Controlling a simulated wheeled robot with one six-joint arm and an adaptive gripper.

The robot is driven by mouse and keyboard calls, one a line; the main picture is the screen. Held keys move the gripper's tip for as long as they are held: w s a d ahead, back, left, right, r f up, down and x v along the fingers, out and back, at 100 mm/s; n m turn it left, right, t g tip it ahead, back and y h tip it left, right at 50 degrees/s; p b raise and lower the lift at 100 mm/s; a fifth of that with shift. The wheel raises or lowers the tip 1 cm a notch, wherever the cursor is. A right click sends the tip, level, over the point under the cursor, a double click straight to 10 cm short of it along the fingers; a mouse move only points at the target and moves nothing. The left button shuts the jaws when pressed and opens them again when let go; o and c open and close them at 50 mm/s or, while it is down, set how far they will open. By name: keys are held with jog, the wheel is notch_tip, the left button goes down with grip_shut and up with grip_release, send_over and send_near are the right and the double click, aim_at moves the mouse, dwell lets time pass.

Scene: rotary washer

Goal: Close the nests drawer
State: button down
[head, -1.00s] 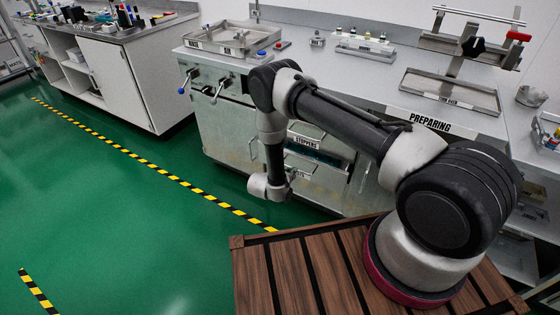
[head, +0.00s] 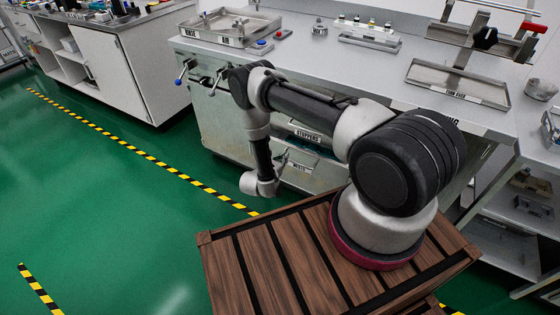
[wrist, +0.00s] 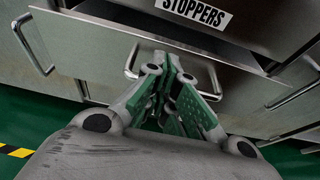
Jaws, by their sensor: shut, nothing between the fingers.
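The nests drawer (head: 313,174) is the metal drawer front below the stoppers drawer (head: 318,137) in the head view. A dark gap shows above its front, so it appears to stand partly out; how far I cannot tell. In the wrist view its front (wrist: 240,108) lies behind my gripper (wrist: 172,62), with a bar handle (wrist: 215,82) partly hidden by the fingers. My gripper is shut and empty, with its tips at or close to the drawer front by the handle; contact is unclear. In the head view my gripper (head: 283,158) is small beside the drawer's left part.
The bench top (head: 350,72) above carries trays and small racks. A cabinet door with a handle (wrist: 35,48) is left of the drawers in the wrist view. Green floor (head: 150,220) is clear to the left. A separate white cabinet (head: 135,75) stands at upper left.

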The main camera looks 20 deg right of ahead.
aim_at(293, 151)
jog(key=x, duration=0.5)
jog(key=shift+w+d+f, duration=0.15)
jog(key=shift+w+d, duration=0.05)
